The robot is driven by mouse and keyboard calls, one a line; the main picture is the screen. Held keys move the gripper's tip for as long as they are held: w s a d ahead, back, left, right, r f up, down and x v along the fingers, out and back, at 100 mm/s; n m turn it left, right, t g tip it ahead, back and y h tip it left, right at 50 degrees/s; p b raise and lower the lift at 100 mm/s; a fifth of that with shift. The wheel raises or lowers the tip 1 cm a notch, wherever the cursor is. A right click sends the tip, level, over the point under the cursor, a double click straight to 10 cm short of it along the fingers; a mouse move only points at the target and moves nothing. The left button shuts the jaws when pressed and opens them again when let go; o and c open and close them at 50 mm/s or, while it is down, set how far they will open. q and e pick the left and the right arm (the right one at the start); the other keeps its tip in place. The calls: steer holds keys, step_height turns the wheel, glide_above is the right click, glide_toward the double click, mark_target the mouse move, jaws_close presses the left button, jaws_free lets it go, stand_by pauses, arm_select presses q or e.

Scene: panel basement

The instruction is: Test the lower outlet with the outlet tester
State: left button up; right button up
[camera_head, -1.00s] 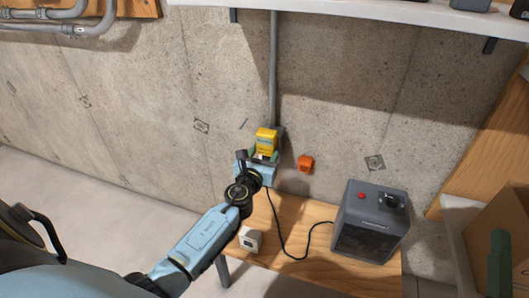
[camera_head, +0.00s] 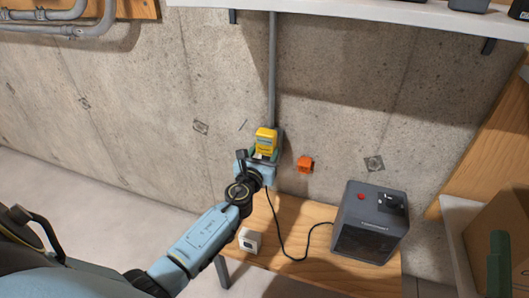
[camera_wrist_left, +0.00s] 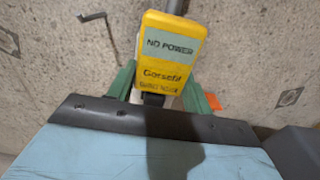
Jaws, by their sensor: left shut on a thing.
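The yellow outlet tester (camera_head: 265,142) is held upright by my left gripper (camera_head: 264,158), close against the wall at the foot of the grey conduit. In the left wrist view, the tester (camera_wrist_left: 168,58) has a pale display reading NO POWER, and green fingers (camera_wrist_left: 158,88) grip it from both sides. A grey box (camera_head: 280,132) on the wall is mostly hidden behind the tester. The outlet's face is hidden, so I cannot tell whether the tester is plugged in. At the lower right edge, a green piece (camera_head: 498,262) resembles a fingertip of my right gripper; its jaws are unclear.
A dark heater (camera_head: 370,222) stands on the wooden bench (camera_head: 300,258). A black cable (camera_head: 279,228) runs from near the wall box across the bench. A small white box (camera_head: 250,240) sits at the bench's left end. An orange piece (camera_head: 305,164) is on the wall.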

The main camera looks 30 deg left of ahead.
arm_select(q)
steer(key=shift+w, duration=0.1)
steer(key=o, duration=1.4)
arm_select(e)
steer(key=shift+r, duration=0.1)
arm_select(q)
steer(key=shift+s, duration=0.2)
steer(key=p+v, duration=0.1)
steer(key=v, duration=1.2)
steer(key=shift+p, duration=0.4)
arm_select(e)
steer(key=f+g, duration=0.1)
steer(key=w+f+g+h, duration=0.1)
steer(key=f, duration=0.1)
steer(key=f+g, duration=0.1)
steer(key=f, duration=0.1)
steer(key=shift+w+d+f+g+h, duration=0.1)
steer(key=shift+w+d+g+h, duration=0.1)
steer(key=shift+w+g+h, duration=0.15)
